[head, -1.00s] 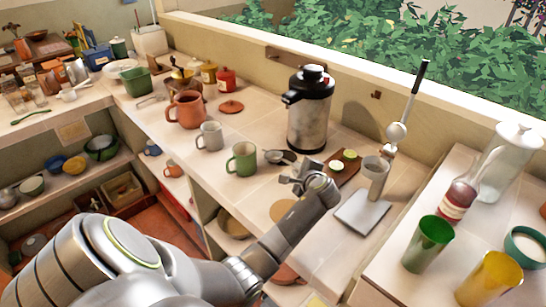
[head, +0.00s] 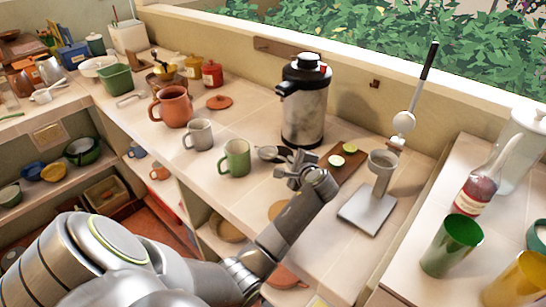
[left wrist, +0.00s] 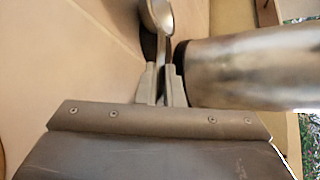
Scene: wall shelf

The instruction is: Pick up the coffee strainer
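The coffee strainer (head: 266,152) is a small metal cup with a handle. It lies on the counter between the green mug (head: 236,158) and the steel coffee dispenser (head: 304,108). In the left wrist view the strainer's cup (left wrist: 157,14) is at the top, cut off by the frame, and its handle runs down between my fingertips. My left gripper (head: 297,160), also in the left wrist view (left wrist: 161,82), is drawn close together around the handle. The handle's far end is hidden by the gripper. My right gripper is not in view.
The dispenser's body (left wrist: 250,72) is close beside the fingers. Green (head: 450,247) and yellow cups stand farther right. Mugs line the counter to the left.

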